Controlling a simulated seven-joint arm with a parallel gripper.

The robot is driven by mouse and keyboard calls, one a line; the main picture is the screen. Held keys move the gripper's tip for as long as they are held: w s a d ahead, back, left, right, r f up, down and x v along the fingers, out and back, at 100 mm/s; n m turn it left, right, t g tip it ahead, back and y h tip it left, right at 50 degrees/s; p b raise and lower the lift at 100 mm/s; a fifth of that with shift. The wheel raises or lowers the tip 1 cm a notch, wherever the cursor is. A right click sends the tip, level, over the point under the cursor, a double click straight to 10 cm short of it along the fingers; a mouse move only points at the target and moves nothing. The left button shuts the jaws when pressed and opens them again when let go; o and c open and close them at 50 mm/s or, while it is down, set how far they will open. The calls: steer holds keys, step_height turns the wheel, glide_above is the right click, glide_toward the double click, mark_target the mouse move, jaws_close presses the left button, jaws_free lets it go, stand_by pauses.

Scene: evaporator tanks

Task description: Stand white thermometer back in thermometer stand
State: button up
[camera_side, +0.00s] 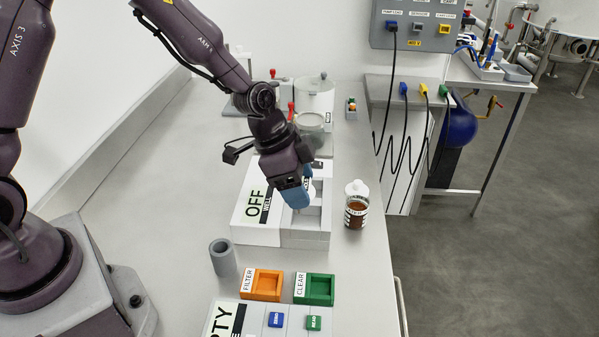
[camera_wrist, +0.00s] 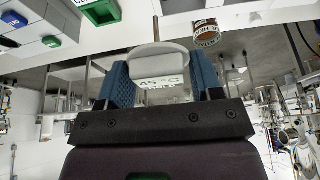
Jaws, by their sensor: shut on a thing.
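My gripper (camera_side: 297,195) is over the right part of the white box labelled OFF in the side view. In the wrist view, its blue fingers (camera_wrist: 162,85) are shut on the white thermometer (camera_wrist: 160,58), one on each side of it. The thermometer has a broad white head with a printed label and a thin probe pointing away from the wrist camera. In the side view my gripper mostly hides it. A grey hollow upright cylinder (camera_side: 223,258), apparently the thermometer stand, is on the bench in front of the box; its mouth looks empty.
The white box marked OFF (camera_side: 254,209) lies under my gripper. A jar of brown liquid (camera_side: 356,212) stands to its right, near the bench edge. Orange FILTER (camera_side: 262,284) and green CLEAR (camera_side: 314,289) trays are right of the cylinder. The bench's left side is clear.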

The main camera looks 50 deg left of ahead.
steer(key=shift+f, duration=0.4)
steer(key=shift+a, duration=0.2)
steer(key=s+a+r, duration=0.2)
steer(key=s+a, duration=0.1)
steer(key=a, duration=0.3)
steer(key=s+d+m+g+h, duration=0.1)
steer(key=s+m+g, duration=0.3)
steer(key=s+m, duration=0.7)
steer(key=shift+s+d+f+m+g, duration=0.2)
steer(key=shift+s+m+g, duration=0.1)
steer(key=shift+m, duration=0.2)
